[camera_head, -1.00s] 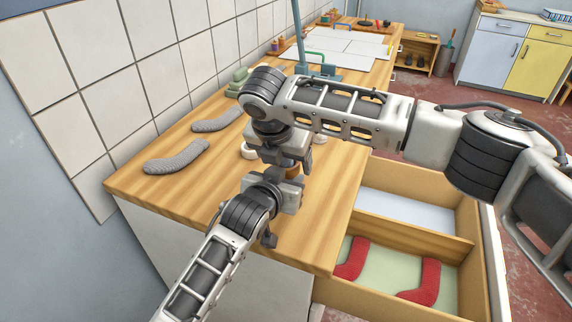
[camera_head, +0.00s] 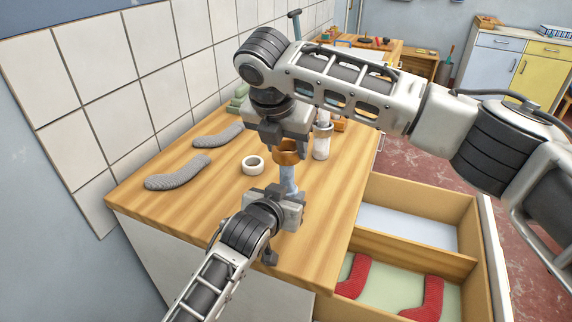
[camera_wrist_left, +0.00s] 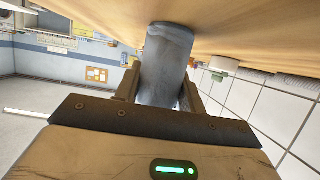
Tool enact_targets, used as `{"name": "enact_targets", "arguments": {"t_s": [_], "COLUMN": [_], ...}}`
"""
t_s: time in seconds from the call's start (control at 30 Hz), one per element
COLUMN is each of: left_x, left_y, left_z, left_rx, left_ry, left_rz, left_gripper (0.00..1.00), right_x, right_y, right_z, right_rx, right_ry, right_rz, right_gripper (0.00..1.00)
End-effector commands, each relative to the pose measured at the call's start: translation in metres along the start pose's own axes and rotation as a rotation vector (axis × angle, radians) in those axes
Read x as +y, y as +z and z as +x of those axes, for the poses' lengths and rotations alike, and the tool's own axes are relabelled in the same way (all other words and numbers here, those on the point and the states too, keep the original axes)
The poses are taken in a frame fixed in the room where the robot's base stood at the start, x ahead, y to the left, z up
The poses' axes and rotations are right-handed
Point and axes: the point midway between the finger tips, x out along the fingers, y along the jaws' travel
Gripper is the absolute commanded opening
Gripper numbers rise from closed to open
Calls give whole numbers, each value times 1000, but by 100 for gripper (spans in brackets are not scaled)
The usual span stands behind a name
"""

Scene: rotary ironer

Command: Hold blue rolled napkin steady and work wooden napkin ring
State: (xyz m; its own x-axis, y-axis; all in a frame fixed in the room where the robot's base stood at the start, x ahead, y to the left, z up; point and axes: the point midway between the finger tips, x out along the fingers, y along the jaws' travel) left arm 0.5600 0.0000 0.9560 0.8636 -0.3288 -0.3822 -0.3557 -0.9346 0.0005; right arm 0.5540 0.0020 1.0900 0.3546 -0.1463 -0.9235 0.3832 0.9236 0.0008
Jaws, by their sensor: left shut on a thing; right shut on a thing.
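The blue rolled napkin (camera_head: 289,181) stands upright near the table's front edge. My left gripper (camera_head: 287,196) is shut on its lower part; the left wrist view also shows the napkin (camera_wrist_left: 167,62) between the fingers. The brown wooden napkin ring (camera_head: 287,152) is at the napkin's upper end. My right gripper (camera_head: 281,138) reaches down from above and is shut on the ring. I cannot tell whether the ring still surrounds the napkin's tip or is just above it. The left wrist view does not show the ring.
On the wooden table (camera_head: 225,220), two grey knitted pieces (camera_head: 178,173) lie at left and a white ring (camera_head: 253,165) lies behind the napkin. A white bottle-like object (camera_head: 322,140) stands beyond. An open drawer (camera_head: 410,215) with red pieces (camera_head: 353,275) is at right.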

Motion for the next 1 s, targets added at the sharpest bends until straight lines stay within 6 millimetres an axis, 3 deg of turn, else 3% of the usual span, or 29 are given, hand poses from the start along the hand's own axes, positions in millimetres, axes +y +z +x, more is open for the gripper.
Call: {"name": "enact_targets", "arguments": {"t_s": [0.2, 0.47, 0.5, 0.57, 0.87, 1.0], "left_x": [0, 0, 0, 0, 0, 0], "left_y": [0, 0, 0, 0, 0, 1], "left_z": [0, 0, 0, 0, -1, -12], "left_rx": [0, 0, 0, 0, 0, 0], "left_ry": [0, 0, 0, 0, 0, 0], "left_rz": [0, 0, 0, 0, 0, -1], "left_gripper": [28, 28, 48, 64, 65, 65], "right_x": [0, 0, 0, 0, 0, 0], "right_y": [8, 9, 9, 9, 9, 9], "right_z": [-21, -23, -23, -22, -22, -22], "right_rx": [1, 1, 1, 1, 1, 1], "right_ry": [-1, -1, -1, -1, -1, -1], "right_rz": [0, 0, 0, 0, 0, 0], "right_gripper": [25, 25, 25, 25, 25, 25]}}
